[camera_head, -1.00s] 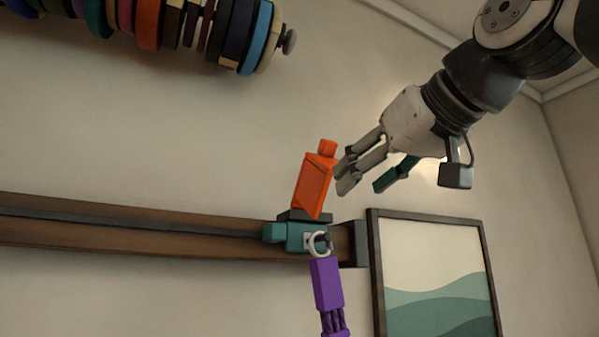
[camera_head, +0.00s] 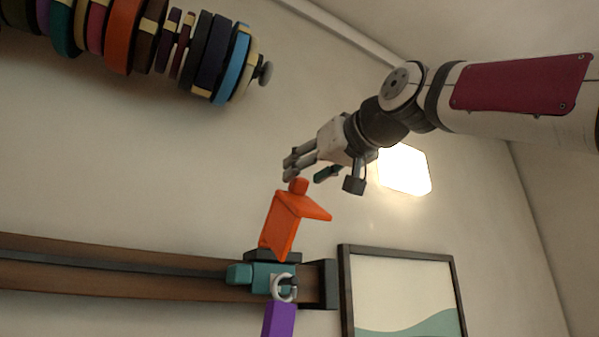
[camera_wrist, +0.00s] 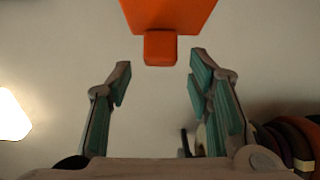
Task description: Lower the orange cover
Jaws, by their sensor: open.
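The orange cover (camera_head: 305,205) sits on an orange block (camera_head: 278,232) above the teal clamp (camera_head: 268,278) at the rail's right end. The cover stands out to the right from the top of the block, sloping slightly downward. A small orange knob (camera_head: 298,186) is at its top. My gripper (camera_head: 307,171) is just above the knob, with its fingers spread and nothing between them. In the wrist view, the knob (camera_wrist: 160,48) and the orange edge (camera_wrist: 168,14) are beyond the open fingertips (camera_wrist: 161,66), roughly centred between them. I cannot tell whether anything touches.
A brown rail (camera_head: 120,277) runs along the wall to the left. A purple piece (camera_head: 279,320) hangs from a grey ring (camera_head: 283,288) below the clamp. A framed picture (camera_head: 400,252) is at the lower right. A row of coloured discs (camera_head: 122,38) is at the upper left.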

